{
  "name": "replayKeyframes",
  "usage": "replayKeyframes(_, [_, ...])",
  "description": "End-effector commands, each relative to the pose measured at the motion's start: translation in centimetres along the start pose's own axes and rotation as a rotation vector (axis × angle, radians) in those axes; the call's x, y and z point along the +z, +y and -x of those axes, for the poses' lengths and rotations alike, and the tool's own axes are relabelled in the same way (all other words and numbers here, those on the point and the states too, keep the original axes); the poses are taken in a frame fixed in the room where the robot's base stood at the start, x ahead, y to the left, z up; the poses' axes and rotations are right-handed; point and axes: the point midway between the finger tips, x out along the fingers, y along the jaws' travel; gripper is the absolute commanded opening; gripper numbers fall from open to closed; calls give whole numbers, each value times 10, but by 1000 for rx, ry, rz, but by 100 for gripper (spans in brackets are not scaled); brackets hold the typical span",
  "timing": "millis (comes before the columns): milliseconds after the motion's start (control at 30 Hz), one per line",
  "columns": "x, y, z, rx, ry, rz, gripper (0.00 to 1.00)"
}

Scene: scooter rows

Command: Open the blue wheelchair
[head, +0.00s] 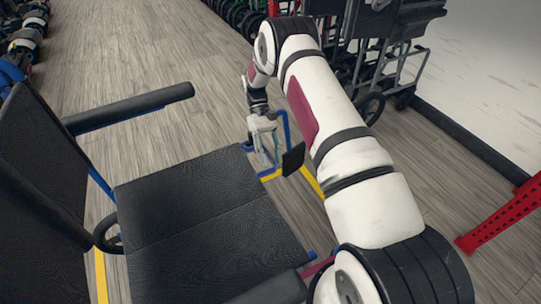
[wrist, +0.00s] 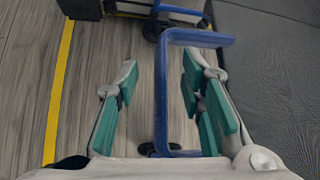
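The blue wheelchair stands at the left of the head view, with a black seat (head: 195,205), a black backrest and a black armrest (head: 130,108) on blue tubes. Its seat lies flat and looks spread out. My gripper (head: 268,148) is at the seat's far front corner, beside the blue front frame. In the wrist view my gripper (wrist: 160,75) is open, its teal pads well apart. A blue tube (wrist: 161,105) of the wheelchair shows between the fingers, nearer the right one; I cannot tell whether it touches. The black seat (wrist: 275,65) is at the right.
Yellow floor lines (wrist: 60,90) run beside the wheelchair. Folded wheelchairs (head: 385,45) stand along the right wall, and scooters (head: 25,38) line the far left. A red post foot (head: 500,215) is at the right. The grey floor (head: 165,50) beyond the wheelchair is clear.

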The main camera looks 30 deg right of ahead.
Motion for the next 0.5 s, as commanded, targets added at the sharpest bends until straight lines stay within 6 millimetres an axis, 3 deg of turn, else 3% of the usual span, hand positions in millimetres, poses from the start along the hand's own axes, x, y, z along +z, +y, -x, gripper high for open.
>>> replayKeyframes(33, [-10,-1,-6,1,17,-1,36])
replayKeyframes(267, [-11,-1,2,0,21,-1,36])
replayKeyframes(500, [-7,-3,37,0,22,1,36])
